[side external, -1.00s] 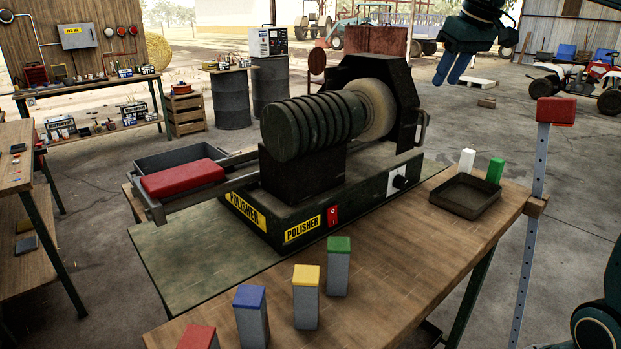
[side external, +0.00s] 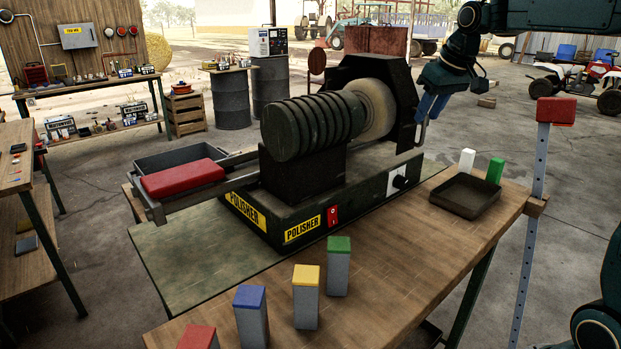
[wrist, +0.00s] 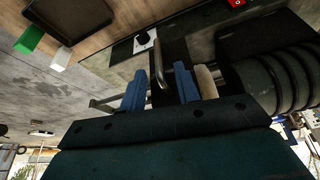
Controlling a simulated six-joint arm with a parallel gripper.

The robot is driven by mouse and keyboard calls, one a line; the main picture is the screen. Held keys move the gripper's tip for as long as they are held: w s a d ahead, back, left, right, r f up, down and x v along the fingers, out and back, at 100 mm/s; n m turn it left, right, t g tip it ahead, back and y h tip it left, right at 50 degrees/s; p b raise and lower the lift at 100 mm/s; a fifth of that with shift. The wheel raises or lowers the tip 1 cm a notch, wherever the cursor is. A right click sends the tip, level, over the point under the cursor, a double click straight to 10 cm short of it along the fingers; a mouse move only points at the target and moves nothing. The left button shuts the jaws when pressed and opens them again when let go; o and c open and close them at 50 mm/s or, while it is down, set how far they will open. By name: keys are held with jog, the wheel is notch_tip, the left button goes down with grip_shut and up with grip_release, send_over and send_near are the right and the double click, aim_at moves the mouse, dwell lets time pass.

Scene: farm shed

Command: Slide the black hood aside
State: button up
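The black hood (side external: 405,84) stands around the right side of the pale polishing wheel (side external: 377,106) on the polisher (side external: 285,213). A slim upright handle (side external: 422,133) sticks out from the hood's right side. My gripper (side external: 431,107), with blue fingers, is at this handle in the side view. In the wrist view my gripper (wrist: 160,68) is open, and the metal handle (wrist: 157,58) lies between the two fingers. There is a gap on the left finger's side; the right finger is closer to the handle. The wheel is partly hidden by the hood and motor.
A shallow dark tray (side external: 466,196) with a white block (side external: 467,161) and a green block (side external: 495,170) beside it stands right of the polisher. A post with a red top (side external: 556,111) rises at the table edge. Several colour-topped blocks stand in front.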

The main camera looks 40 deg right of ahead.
jog(key=shift+x, duration=2.35)
grip_shut()
